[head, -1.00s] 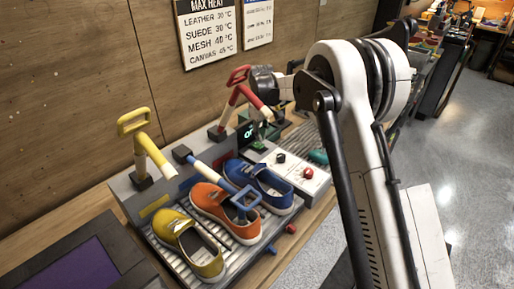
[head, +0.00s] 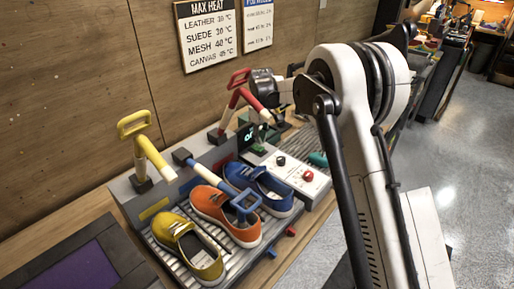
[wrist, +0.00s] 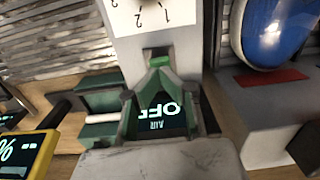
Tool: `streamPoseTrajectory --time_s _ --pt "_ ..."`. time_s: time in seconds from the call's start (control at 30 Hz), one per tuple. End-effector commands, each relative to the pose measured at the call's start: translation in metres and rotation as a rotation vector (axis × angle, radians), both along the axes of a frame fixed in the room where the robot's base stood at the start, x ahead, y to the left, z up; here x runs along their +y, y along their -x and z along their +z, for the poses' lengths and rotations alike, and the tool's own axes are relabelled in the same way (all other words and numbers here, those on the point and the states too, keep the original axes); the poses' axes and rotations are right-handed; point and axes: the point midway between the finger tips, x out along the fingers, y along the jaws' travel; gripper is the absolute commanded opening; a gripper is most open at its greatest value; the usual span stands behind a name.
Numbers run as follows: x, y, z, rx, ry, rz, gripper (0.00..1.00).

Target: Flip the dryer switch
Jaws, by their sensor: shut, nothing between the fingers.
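The dryer (head: 152,205) is a grey unit with a ribbed rack along the wooden wall. Its small dark display (head: 247,136) stands behind my gripper; in the wrist view the display (wrist: 165,118) reads "AIR OFF", upside down. My gripper (wrist: 159,62) is shut, with its greenish fingers meeting in front of a pale control panel (wrist: 185,45) and framing the display. In the head view my gripper (head: 261,138) points down beside the display. A switch cannot be told apart from the fingertips; contact is unclear.
Yellow (head: 190,250), orange (head: 225,215) and blue (head: 260,188) shoes sit on the rack. A yellow lever (head: 147,150), a blue-handled lever (head: 215,178) and a red lever (head: 238,95) rise nearby. A white box with a red knob (head: 307,176) stands to the right.

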Motion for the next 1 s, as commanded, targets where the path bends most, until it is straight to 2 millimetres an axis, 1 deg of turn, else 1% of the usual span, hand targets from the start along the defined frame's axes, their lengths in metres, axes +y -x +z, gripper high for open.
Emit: streamPoseTrajectory --time_s 0.47,1.0 --pt "0.0000 0.0000 -0.0008 0.000 0.000 0.000 0.00" --pt "0.0000 0.0000 -0.0077 0.000 0.000 0.000 0.00"
